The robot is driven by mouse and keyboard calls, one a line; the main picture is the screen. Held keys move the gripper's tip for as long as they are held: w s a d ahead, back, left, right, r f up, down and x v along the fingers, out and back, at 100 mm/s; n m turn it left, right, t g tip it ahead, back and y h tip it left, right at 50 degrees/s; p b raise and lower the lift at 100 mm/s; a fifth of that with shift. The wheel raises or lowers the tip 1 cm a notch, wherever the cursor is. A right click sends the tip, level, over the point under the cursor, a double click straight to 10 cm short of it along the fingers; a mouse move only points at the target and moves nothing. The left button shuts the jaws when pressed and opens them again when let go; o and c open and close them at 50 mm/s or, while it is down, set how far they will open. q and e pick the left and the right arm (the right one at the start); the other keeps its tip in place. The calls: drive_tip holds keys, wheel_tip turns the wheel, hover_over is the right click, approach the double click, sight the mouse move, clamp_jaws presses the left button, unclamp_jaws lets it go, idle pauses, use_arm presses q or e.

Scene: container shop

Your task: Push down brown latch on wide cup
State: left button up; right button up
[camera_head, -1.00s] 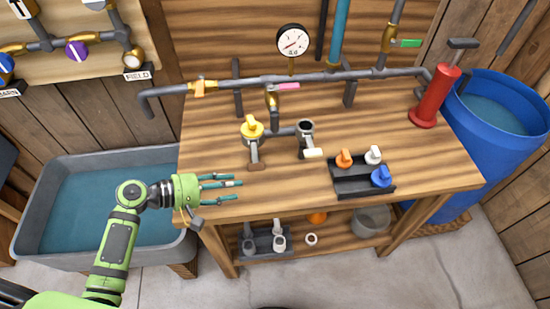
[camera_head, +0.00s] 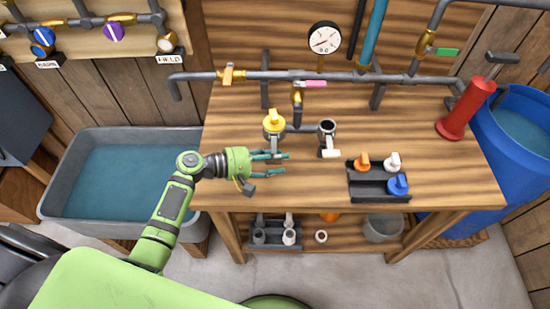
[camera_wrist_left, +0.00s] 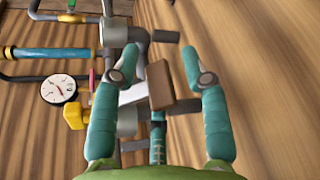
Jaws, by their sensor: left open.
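The cup with a yellow cap (camera_head: 274,122) stands at the left of the bench fixture. Its grey latch lever (camera_head: 275,145) hangs towards the front, and its brown end is mostly hidden by my fingers in the head view. In the left wrist view, the brown latch (camera_wrist_left: 161,85) lies between and beyond my fingers, with the yellow cap (camera_wrist_left: 74,115) to its left. My left gripper (camera_head: 286,165) is open and empty at the latch; it also shows in the left wrist view (camera_wrist_left: 158,62). I cannot tell whether it touches the latch. My right gripper is not in view.
An open cup (camera_head: 327,130) with a white-ended latch (camera_head: 330,153) stands just to the right. A dark tray (camera_head: 378,188) holds orange, white and blue caps. The horizontal pipe (camera_head: 340,76) runs behind. The bench front (camera_head: 320,198) is clear.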

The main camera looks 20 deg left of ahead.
use_arm(q)
drive_tip(key=c, duration=0.9)
clamp_jaws()
drive_tip(key=shift+s+f, duration=0.1)
drive_tip(key=shift+s, duration=0.05)
